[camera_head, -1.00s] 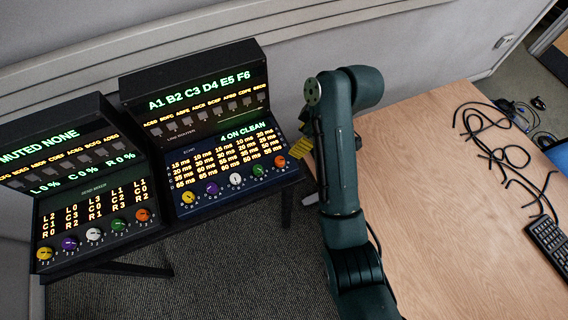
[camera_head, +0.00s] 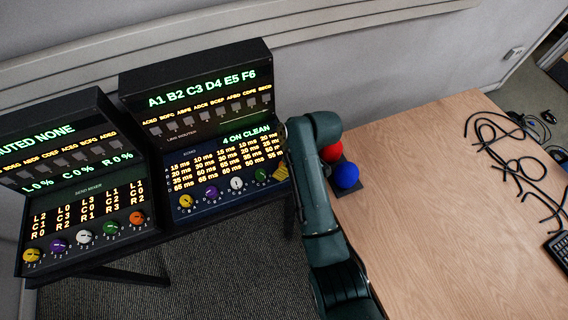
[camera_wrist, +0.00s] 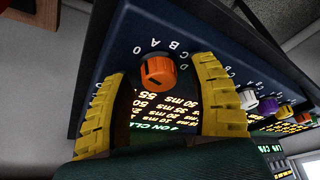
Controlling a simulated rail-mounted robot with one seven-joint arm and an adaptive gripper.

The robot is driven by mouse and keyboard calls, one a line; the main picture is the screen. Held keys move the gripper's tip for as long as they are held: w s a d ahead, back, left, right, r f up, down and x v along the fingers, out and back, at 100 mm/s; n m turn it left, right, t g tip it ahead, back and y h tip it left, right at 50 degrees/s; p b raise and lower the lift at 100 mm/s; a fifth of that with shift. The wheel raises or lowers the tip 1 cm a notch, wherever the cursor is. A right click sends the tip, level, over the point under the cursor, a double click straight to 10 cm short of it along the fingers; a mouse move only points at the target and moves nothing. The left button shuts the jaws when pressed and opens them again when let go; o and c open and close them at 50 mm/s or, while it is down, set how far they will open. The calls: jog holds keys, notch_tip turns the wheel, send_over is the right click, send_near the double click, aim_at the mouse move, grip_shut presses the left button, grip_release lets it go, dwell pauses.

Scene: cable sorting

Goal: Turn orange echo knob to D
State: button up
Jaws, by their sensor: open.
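The orange echo knob (camera_wrist: 157,74) shows in the wrist view on the dark blue echo panel (camera_wrist: 190,40), with the letters 0, A, B, C and D around it. Its exact setting is hard to read. My gripper (camera_wrist: 160,70) is open, with one yellow finger on each side of the knob; I cannot tell whether either touches it. In the head view my gripper (camera_head: 272,174) is at the right end of the echo panel's knob row. It and my arm hide the orange knob there. The green echo knob (camera_head: 260,174) is close beside my fingers.
White (camera_head: 236,183), purple (camera_head: 212,192) and yellow (camera_head: 186,200) knobs line the echo panel. The send mixer console (camera_head: 85,205) stands left, with its own orange knob (camera_head: 136,218). A wooden table (camera_head: 430,220) at right holds a red ball (camera_head: 332,152), blue ball (camera_head: 346,175) and cables (camera_head: 510,150).

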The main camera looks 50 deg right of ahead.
jog(key=shift+c, duration=0.2)
grip_shut()
